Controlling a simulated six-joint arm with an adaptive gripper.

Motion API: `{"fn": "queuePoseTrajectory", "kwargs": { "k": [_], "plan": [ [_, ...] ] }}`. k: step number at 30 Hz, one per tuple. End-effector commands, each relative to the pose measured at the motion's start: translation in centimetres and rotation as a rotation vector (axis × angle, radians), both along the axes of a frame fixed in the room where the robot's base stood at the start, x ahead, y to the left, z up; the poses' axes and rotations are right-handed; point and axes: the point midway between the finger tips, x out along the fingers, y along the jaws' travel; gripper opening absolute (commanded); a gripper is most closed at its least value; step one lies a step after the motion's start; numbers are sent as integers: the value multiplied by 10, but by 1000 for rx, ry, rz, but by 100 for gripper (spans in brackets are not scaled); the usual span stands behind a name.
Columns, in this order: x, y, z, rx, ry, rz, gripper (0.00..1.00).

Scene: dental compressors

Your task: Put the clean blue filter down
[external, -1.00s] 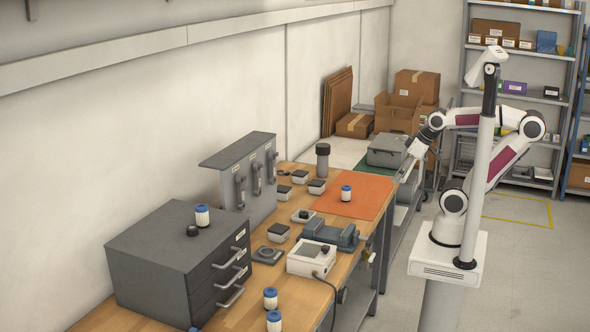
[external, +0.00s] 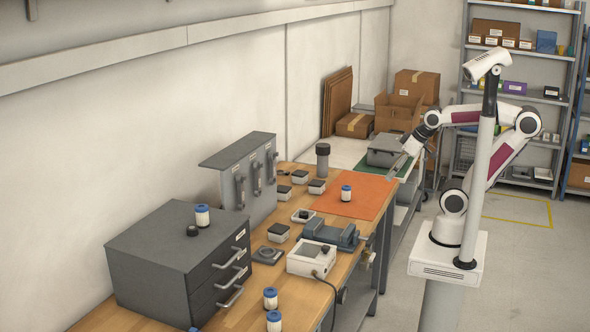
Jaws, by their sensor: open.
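A white filter with a blue top (external: 346,193) stands upright on the orange mat (external: 375,186) on the workbench. My gripper (external: 393,174) is open, above and to the right of that filter, near the mat's far right corner and apart from the filter. Nothing shows between its fingers. Another blue-topped filter (external: 202,215) stands on the grey drawer cabinet. Two more blue-topped filters stand at the near end of the bench, one behind (external: 270,298) and one in front (external: 274,320). I cannot tell which filter is the clean one.
A grey vise (external: 331,234) and a white box device (external: 312,259) stand in front of the mat. Small black-topped containers (external: 317,187) and a dark cylinder (external: 322,160) stand left of it. A grey case (external: 386,150) lies beyond. Much of the mat is bare.

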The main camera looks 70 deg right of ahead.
Motion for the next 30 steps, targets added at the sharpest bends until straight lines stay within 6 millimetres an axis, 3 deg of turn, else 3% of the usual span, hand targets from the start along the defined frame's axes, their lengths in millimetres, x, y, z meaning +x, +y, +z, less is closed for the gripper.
{"fn": "queuePoseTrajectory", "kwargs": {
  "k": [14, 23, 30],
  "plan": [
    [124, 40, 44, -3, -184, 105, 48],
    [202, 84, 64, 11, -309, 182, 48],
    [259, 129, 75, 34, -409, 246, 48]
  ]
}}
